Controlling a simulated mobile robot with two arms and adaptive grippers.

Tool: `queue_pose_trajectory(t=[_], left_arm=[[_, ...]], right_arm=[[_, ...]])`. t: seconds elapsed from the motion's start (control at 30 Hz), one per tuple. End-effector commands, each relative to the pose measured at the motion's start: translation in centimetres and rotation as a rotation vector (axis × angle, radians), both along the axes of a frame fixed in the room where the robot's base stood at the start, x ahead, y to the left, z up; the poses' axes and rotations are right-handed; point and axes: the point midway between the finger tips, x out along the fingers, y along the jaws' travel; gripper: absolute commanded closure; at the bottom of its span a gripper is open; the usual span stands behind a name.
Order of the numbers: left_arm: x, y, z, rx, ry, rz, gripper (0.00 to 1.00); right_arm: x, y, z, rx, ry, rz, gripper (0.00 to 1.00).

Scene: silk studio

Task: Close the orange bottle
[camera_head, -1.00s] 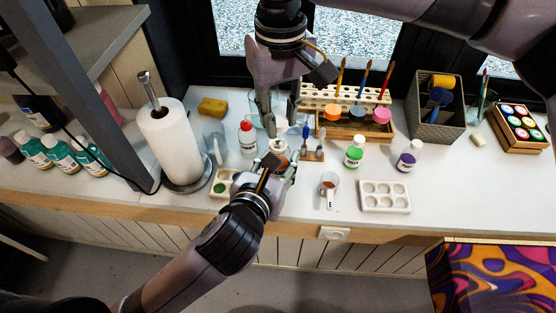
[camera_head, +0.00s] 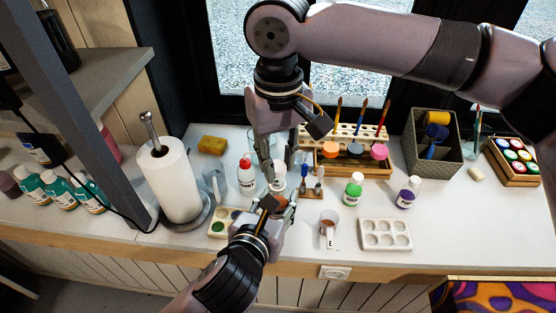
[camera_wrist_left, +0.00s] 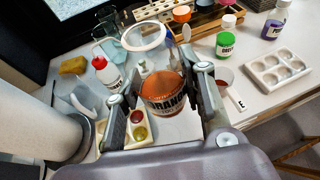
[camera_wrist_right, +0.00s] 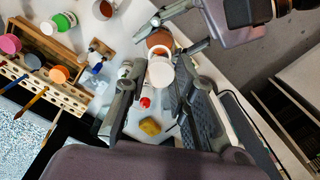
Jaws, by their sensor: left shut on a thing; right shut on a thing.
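The orange bottle (camera_wrist_left: 162,98) stands upright between the fingers of my left gripper (camera_head: 279,198), which is shut on it at the counter's front. Its orange paint and part of its label show in the left wrist view. My right gripper (camera_head: 279,166) points down from above, shut on a white cap (camera_wrist_right: 160,73). In the right wrist view the cap sits between the fingers and overlaps the orange bottle (camera_wrist_right: 158,42). The cap is over or close to the bottle's mouth; I cannot tell whether they touch.
A red-topped white bottle (camera_head: 247,178) stands left of the grippers. A green bottle (camera_head: 353,190), a measuring cup (camera_head: 328,228) and a white palette (camera_head: 386,235) are to the right. A wooden paint rack (camera_head: 345,160) is behind. A paper towel roll (camera_head: 168,185) stands at left.

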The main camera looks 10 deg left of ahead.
Motion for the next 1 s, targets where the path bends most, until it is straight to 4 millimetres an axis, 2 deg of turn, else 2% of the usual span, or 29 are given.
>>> queue_pose_trajectory(t=[0.4, 1.0], left_arm=[[0.0, 0.0, 0.0, 0.0, -0.001, 0.0, 1.0], [0.0, 0.0, 0.0, 0.0, -0.001, 0.0, 1.0]], right_arm=[[0.0, 0.0, -1.8, 0.0, -0.001, 0.001, 0.85], [0.0, 0.0, -1.9, -0.001, -0.001, 0.0, 0.85]])
